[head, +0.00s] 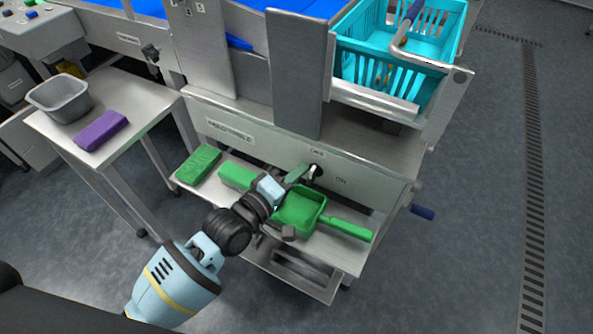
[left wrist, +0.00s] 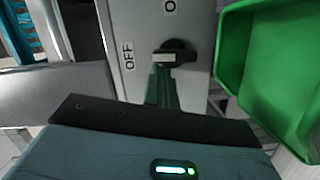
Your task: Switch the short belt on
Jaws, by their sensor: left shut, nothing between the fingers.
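A black rotary switch (head: 315,171) sits on the grey front panel of the machine, between an OFF label (head: 317,151) and an ON label (head: 341,181). In the left wrist view the black knob (left wrist: 178,50) has a pale pointer on the side facing the OFF label (left wrist: 128,57). My left gripper (head: 303,173) is shut and empty, its tips close to the knob. In the left wrist view its fingers (left wrist: 163,80) end just below the knob; I cannot tell whether they touch it. My right gripper is not in view.
A green scoop (head: 301,209) and green cloth (head: 199,164) lie on the shelf below the panel. A cyan basket (head: 443,24) stands above, right. A side table (head: 157,107) at left holds a grey tub (head: 60,95) and a purple cloth (head: 101,130). The floor at right is clear.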

